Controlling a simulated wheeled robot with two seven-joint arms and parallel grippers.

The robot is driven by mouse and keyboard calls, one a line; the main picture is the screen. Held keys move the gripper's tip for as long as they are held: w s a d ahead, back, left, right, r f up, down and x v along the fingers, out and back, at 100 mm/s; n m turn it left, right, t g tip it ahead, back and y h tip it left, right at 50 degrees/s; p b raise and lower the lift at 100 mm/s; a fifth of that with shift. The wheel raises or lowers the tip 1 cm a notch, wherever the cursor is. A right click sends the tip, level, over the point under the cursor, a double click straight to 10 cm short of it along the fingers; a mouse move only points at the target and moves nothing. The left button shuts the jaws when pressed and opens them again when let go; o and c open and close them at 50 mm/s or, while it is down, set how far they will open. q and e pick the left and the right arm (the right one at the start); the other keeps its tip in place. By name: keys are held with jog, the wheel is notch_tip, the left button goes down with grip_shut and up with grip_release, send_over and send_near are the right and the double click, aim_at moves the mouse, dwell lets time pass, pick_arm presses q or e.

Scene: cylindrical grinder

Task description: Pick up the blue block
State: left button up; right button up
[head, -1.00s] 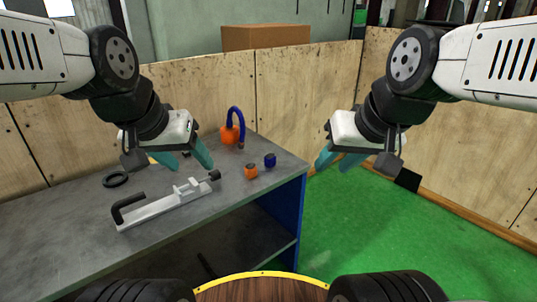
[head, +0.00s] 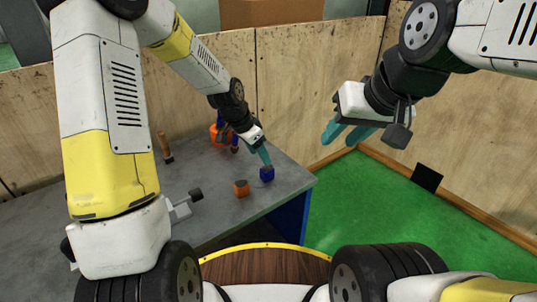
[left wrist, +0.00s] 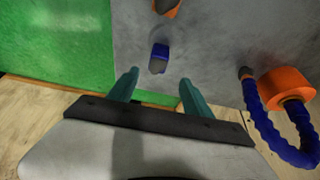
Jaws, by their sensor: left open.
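The blue block (head: 267,174) sits on the grey table near its right edge. In the left wrist view the blue block (left wrist: 159,58) lies ahead of the fingertips, roughly between their lines. My left gripper (head: 264,155) is just above and behind the block in the head view. Its two teal fingers are apart with nothing between them in the left wrist view (left wrist: 158,82). My right gripper (head: 340,132) hangs over the green floor, right of the table, with its teal fingers apart and empty.
An orange block (head: 241,188) stands left of the blue block. The orange device with a blue hose (head: 217,133) stands behind, close to my left gripper. A grey clamp-like tool (head: 180,209) is partly hidden by my left arm. Wooden panels (head: 305,85) close off the back.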

aim_at(266, 168)
pick_arm(q)
jog(key=x, duration=0.7)
jog(key=shift+s+d+f, duration=0.1)
jog(key=shift+f, duration=0.35)
grip_shut()
jog(key=shift+r, duration=0.1)
